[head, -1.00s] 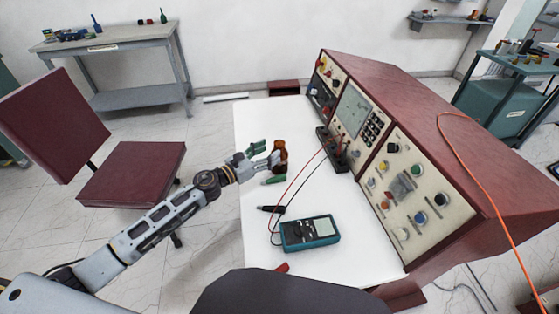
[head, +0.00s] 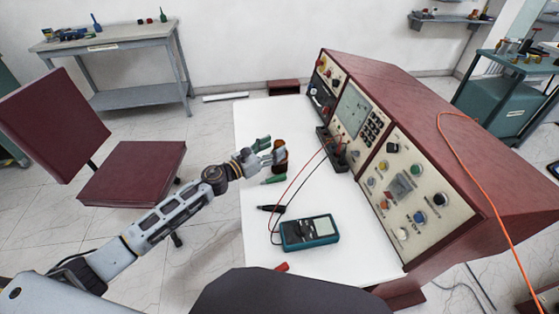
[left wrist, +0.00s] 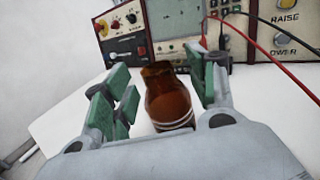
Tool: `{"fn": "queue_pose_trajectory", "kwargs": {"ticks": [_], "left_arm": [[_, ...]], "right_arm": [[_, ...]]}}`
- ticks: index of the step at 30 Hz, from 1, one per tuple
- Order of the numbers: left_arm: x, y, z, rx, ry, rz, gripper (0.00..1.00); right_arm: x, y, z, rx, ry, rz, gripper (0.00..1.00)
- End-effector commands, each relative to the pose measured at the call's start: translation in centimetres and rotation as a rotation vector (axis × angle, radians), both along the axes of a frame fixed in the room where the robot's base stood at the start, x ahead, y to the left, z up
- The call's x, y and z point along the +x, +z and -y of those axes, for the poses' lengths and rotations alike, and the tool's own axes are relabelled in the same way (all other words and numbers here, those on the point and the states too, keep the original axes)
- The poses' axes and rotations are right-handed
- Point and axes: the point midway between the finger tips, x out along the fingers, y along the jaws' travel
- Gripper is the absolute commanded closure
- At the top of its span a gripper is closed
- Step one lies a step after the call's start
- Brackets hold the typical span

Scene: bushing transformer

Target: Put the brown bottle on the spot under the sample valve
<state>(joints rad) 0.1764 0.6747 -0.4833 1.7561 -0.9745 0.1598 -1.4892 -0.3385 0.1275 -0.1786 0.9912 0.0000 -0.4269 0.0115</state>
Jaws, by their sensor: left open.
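The brown bottle (head: 280,155) stands upright on the white table, partly hidden by a finger in the head view. In the left wrist view the bottle (left wrist: 168,97) shows between the fingers, with a pale band low on its body. My left gripper (head: 267,161) is open, its green-padded fingers on either side of the bottle. In the left wrist view the gripper (left wrist: 160,100) shows a gap between the bottle and the left finger; the right finger is closer to it. I see no sample valve or marked spot. My right gripper is not in view.
A red console (head: 390,140) with knobs and a screen stands along the table's right side. A teal multimeter (head: 309,232) with red and black leads lies on the white table (head: 350,262) in front. A maroon chair (head: 130,172) stands left of the table.

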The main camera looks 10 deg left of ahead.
Motion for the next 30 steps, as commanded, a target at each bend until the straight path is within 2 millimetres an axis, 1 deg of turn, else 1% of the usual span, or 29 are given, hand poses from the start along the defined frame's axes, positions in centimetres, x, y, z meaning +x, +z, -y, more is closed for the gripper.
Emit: {"fn": "queue_pose_trajectory", "kwargs": {"ticks": [6,15,30], "left_arm": [[1.6,0.2,0.7,-0.001,0.0,0.001,0.43],[3.2,0.2,1.9,0.0,0.0,0.0,0.43],[3.4,0.1,2.0,0.001,0.0,0.0,0.43]], "right_arm": [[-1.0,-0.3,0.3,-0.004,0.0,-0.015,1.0],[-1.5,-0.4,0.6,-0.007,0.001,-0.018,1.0],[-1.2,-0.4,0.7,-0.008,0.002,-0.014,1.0]]}}
